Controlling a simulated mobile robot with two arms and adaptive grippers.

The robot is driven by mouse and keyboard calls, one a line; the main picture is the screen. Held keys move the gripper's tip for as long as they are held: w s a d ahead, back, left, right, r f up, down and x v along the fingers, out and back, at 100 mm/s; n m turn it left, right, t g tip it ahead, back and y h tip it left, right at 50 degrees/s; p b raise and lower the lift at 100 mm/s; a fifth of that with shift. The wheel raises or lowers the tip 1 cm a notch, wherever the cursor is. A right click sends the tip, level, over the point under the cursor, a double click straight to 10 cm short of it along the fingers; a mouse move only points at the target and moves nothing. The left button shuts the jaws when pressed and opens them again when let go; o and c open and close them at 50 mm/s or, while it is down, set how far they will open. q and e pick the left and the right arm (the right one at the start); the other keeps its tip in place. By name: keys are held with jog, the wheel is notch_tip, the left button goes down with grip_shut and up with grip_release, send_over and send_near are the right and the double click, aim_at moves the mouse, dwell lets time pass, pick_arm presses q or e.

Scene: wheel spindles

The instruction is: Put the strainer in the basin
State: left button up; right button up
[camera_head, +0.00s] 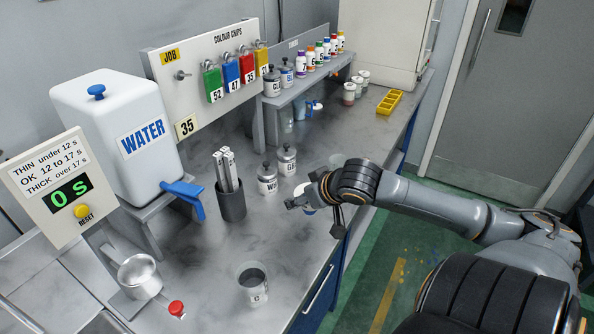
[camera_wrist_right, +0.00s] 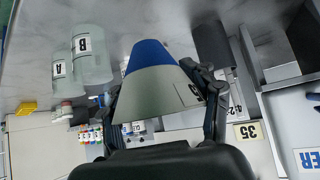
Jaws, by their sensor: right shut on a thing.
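The strainer is a pale cone with a blue end (camera_wrist_right: 150,82), held between the fingers of my right gripper (camera_wrist_right: 158,95) in the wrist view. In the head view my right gripper (camera_head: 315,202) is over the front part of the bench, and only a small white and blue bit of the strainer (camera_head: 308,211) shows by its fingers. I cannot tell whether it touches the bench. At the bottom left of the head view a recessed metal edge (camera_head: 103,322) may be the basin, mostly cut off by the frame. My left gripper is not in view.
A cup with grey contents (camera_head: 253,283) stands near the bench front. The water tank (camera_head: 118,125), a dark holder of sticks (camera_head: 231,203) and labelled tins (camera_head: 267,180) stand behind.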

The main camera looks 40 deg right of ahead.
aim_at(309, 214)
jog(key=s+r+p, duration=0.1)
jog(key=s+a+r+p, duration=0.1)
jog(key=s+p, duration=0.1)
jog(key=shift+a, duration=0.1)
jog(key=shift+s+a+r+p, duration=0.1)
jog(key=shift+s+a+p, duration=0.05)
jog(key=shift+s+p, duration=0.3)
jog(key=shift+s+a+r+p, duration=0.1)
jog(key=shift+s+a+p, duration=0.05)
jog(key=shift+s+p, duration=0.2)
jog(key=shift+a+f, duration=0.1)
